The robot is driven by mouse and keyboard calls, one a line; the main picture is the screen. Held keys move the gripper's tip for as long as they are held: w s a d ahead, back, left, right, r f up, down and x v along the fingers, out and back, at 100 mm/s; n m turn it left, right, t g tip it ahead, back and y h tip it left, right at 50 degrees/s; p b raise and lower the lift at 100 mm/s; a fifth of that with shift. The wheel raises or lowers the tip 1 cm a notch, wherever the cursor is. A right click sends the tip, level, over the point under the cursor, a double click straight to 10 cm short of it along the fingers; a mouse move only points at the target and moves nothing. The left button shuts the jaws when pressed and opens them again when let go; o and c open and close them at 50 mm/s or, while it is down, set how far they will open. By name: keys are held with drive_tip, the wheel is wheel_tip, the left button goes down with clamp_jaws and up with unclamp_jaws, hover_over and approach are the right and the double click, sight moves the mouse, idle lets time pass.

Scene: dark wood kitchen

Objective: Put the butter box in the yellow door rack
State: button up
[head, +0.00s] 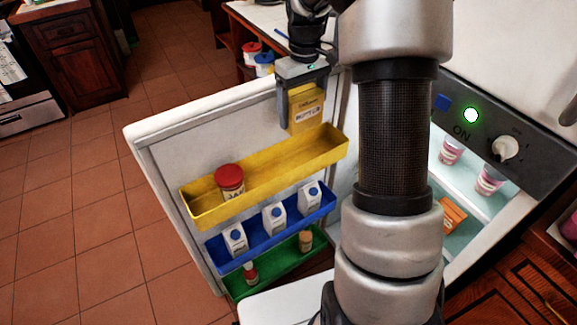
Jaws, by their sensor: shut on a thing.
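The butter box (306,112) is a yellow carton with a label reading "BUTTER". My gripper (303,90) is shut on it and holds it upright, pointing down. The yellow door rack (268,170) is the top rack on the inside of the open fridge door. The box is over the right part of this rack; its lower edge appears close to the rack's back rim, and I cannot tell whether they touch. A jar (230,182) with a red lid stands at the rack's left end. The rack's middle is empty.
Below are a blue rack (253,240) with white cartons and a green rack (278,272) with small bottles. The open fridge door (190,130) stands at left. The fridge interior at right holds pink cups (489,181) and an orange box (452,215).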

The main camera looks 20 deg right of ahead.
wheel_tip(320, 180, down, 15)
drive_tip(key=shift+r+b, duration=0.1)
drive_tip(key=shift+b, duration=0.95)
drive_tip(key=shift+f, duration=0.2)
drive_tip(key=o, duration=1.3)
drive_tip(key=shift+c, duration=0.2)
drive_tip(key=shift+r, duration=0.1)
